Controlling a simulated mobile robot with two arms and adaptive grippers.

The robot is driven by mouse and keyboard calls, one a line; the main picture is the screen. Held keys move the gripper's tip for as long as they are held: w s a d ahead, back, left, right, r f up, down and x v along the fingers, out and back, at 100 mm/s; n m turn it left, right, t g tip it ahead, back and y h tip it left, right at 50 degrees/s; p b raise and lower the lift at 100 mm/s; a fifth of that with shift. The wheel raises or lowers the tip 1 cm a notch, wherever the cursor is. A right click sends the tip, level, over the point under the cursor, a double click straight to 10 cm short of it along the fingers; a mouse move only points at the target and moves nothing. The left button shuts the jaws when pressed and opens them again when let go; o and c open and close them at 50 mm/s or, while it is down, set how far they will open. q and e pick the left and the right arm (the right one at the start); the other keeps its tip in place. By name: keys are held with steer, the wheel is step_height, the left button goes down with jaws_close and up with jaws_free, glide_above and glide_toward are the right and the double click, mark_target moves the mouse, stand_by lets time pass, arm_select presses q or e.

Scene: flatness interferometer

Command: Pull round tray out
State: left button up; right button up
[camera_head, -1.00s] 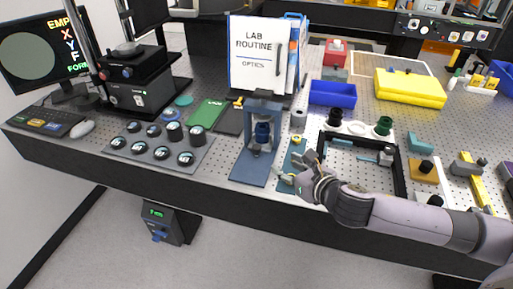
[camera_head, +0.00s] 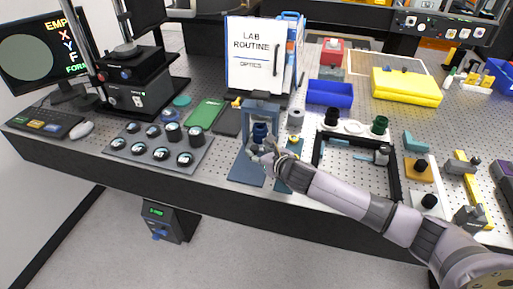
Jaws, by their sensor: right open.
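A round, dark disc-like piece (camera_head: 126,49), which looks like the round tray, sits on top of the black instrument (camera_head: 140,88) at the left; I cannot tell whether it slides. My right gripper (camera_head: 258,153) is open at the blue stand (camera_head: 247,172), close to the dark blue cylinder (camera_head: 260,131) in it. I cannot tell whether the fingers touch the cylinder. The right gripper is far to the right of the instrument. My left gripper is not in view.
A grey plate (camera_head: 157,152) with several black round optics lies between the instrument and my gripper. A green notebook (camera_head: 206,113) lies behind it. A black square frame (camera_head: 391,185) and a blue bin (camera_head: 330,93) stand right. The monitor (camera_head: 35,52) is far left.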

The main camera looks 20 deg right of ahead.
steer(key=shift+x, duration=1.05)
jaws_close()
